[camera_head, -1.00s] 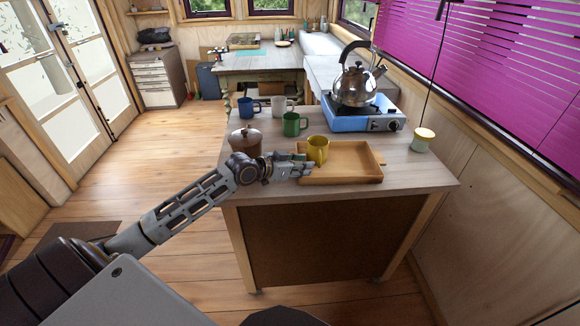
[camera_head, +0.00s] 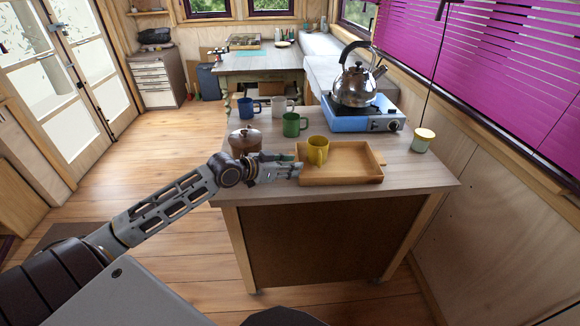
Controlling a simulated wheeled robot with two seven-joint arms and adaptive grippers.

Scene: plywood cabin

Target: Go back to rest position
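My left gripper (camera_head: 295,165) is at the front left of the table, just left of the wooden tray (camera_head: 345,179). Its fingers look apart, with nothing held between them. A yellow mug (camera_head: 317,151) stands upright at the left side of the tray, a little to the right of the fingertips and apart from them. My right gripper is not in view.
A brown lidded pot (camera_head: 245,141) stands close behind my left gripper. Blue (camera_head: 245,108), white (camera_head: 279,105) and green (camera_head: 291,125) mugs stand farther back. A kettle (camera_head: 355,85) sits on a blue stove (camera_head: 362,120). A lidded jar (camera_head: 423,141) is at right. Floor at left is clear.

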